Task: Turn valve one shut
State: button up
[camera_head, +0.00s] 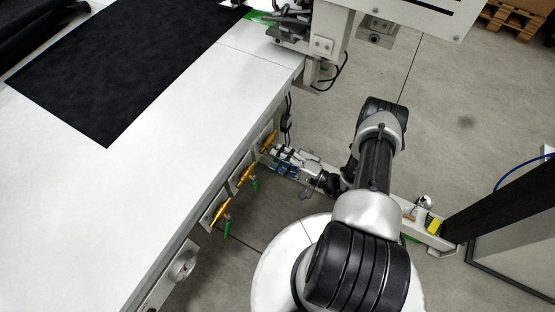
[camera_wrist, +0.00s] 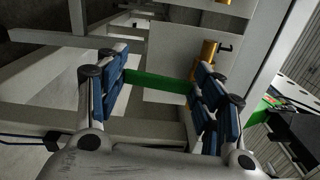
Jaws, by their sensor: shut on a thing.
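Three brass valves sit in a row on the side of the long white table in the head view: a near one (camera_head: 220,212), a middle one (camera_head: 245,174) and a far one (camera_head: 268,142). The near and middle valves have green handles hanging down. My gripper (camera_head: 279,156) is at the far valve. In the wrist view, my gripper (camera_wrist: 160,88) is shut on a green handle (camera_wrist: 157,81) that runs across between the blue-padded fingers. A brass valve body (camera_wrist: 207,66) stands behind the right finger.
The white table (camera_head: 190,120) bears a black sheet (camera_head: 120,65). A grey knob or wheel (camera_head: 183,263) is on its near side. A welder frame (camera_head: 335,35) rises at the table's far end. A low rail with a yellow part (camera_head: 434,224) lies right of my arm.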

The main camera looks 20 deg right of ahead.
jog(key=shift+w+d+n, duration=0.15)
jog(key=shift+n, duration=0.15)
dwell(0.4)
jog(key=o, duration=1.5)
jog(key=v, duration=1.2)
